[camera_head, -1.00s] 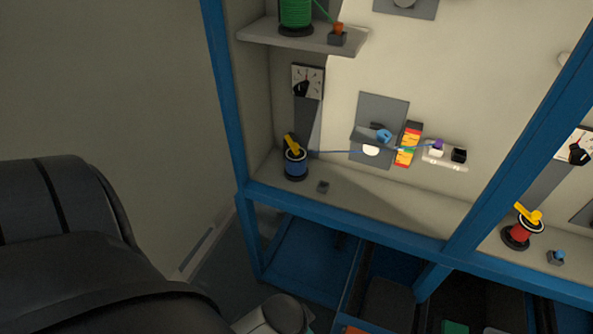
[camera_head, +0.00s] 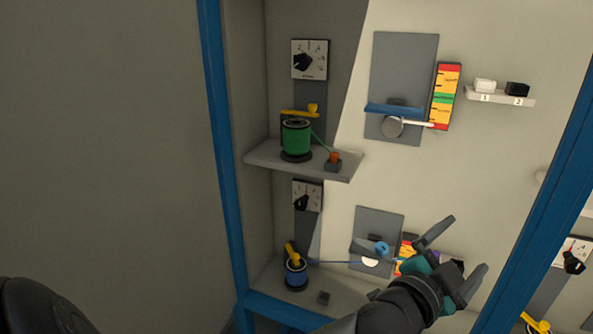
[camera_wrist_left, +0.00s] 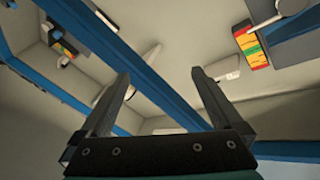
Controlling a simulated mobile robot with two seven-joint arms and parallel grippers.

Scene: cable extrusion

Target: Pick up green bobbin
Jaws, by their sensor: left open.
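The green bobbin (camera_head: 296,137) stands upright on a grey shelf (camera_head: 262,157) at the upper left of the blue-framed rack. A yellow arm (camera_head: 299,113) lies just above its top. A green strand runs from it to a small block with an orange piece (camera_head: 333,158) on the shelf's right end. My left gripper (camera_head: 468,242) is open and empty, below and right of the bobbin, in front of the lower panel. In the left wrist view its open fingers (camera_wrist_left: 160,73) have nothing between them, and the green bobbin cannot be made out. My right gripper is not seen.
A blue bobbin (camera_head: 296,273) stands on the lower shelf, under the green one. Blue posts (camera_head: 222,150) bound the bay on the left and right (camera_head: 545,200). Dial panels (camera_head: 309,60) and a coloured gauge (camera_head: 445,97) are on the back wall.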

